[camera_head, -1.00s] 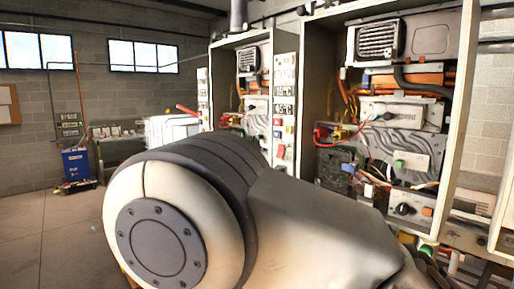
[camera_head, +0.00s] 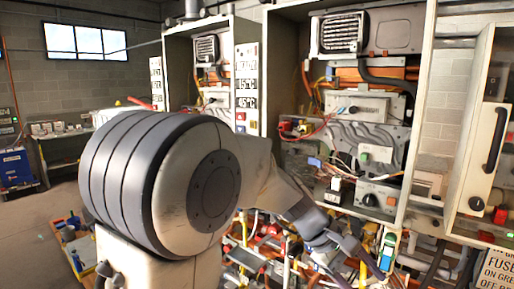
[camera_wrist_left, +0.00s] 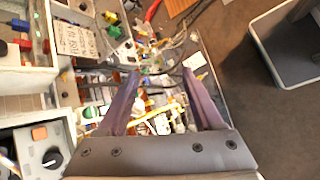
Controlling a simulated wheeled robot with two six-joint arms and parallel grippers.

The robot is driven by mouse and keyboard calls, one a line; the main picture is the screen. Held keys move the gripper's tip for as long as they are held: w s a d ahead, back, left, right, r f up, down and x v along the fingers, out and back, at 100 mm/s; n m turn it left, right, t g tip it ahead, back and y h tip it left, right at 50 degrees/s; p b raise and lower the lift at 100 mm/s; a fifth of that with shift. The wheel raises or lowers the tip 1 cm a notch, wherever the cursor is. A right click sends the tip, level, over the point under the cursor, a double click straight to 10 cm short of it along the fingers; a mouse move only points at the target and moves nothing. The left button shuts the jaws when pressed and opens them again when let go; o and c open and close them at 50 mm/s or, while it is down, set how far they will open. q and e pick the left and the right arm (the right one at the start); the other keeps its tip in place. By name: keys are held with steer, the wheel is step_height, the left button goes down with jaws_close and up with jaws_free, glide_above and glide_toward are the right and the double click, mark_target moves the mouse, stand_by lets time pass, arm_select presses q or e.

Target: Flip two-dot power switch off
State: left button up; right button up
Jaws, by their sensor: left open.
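No switch with two dots can be made out. In the head view, a grey control box has a black knob (camera_head: 370,199) and an orange-red button (camera_head: 391,201); a similar knob (camera_wrist_left: 52,158) and orange button (camera_wrist_left: 39,133) show at the left of the wrist view. At the right, a red switch-like part (camera_head: 500,215) sits below a black handle (camera_head: 495,138). My left gripper (camera_head: 350,245) is low in front of the heater cabinets, over clutter. In the wrist view its fingers (camera_wrist_left: 161,76) are spread with nothing held between them. My right gripper is out of view.
Open heater cabinets (camera_head: 272,75) with wires and pipes line the wall. Loose parts and tools (camera_head: 270,245) crowd the space below. A fuse sign (camera_head: 497,272) stands at lower right. A grey bin (camera_wrist_left: 285,45) is on the floor. Clear floor (camera_head: 25,230) lies at left.

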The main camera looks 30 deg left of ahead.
arm_select(q)
steer(key=w+a+r+n+t, duration=0.3)
steer(key=w+a+n, duration=0.15)
steer(key=a, duration=0.35)
steer(key=w+a+r+n+t+p, duration=0.1)
steer(key=w+a+r+n+t, duration=0.3)
steer(key=a, duration=0.4)
steer(key=w+a+r+n+t, duration=0.2)
steer(key=w+a+r+n, duration=0.1)
steer(key=w+a+n, duration=0.3)
steer(key=s+a+r+n+t+y+p, duration=0.1)
steer(key=a+r+n+t+y, duration=0.25)
steer(key=a, duration=0.95)
steer(key=s+a+r+n+t+y+p, duration=0.1)
steer(key=a+r+n+t+y, duration=0.3)
steer(key=a, duration=0.8)
steer(key=shift+n+g+h, duration=0.4)
steer(key=shift+g+h, duration=0.15)
steer(key=shift+g, duration=0.1)
steer(key=w+p, duration=0.1)
steer(key=w, duration=0.1)
steer(key=w+p, duration=0.2)
steer(key=w, duration=0.1)
steer(key=w+p, duration=0.1)
steer(key=w, duration=0.2)
steer(key=shift+w+d+f, duration=0.25)
steer(key=shift+d+f, duration=0.05)
steer(key=shift+w+f+p, duration=0.15)
steer(key=shift+w+p, duration=0.25)
steer(key=shift+w, duration=0.2)
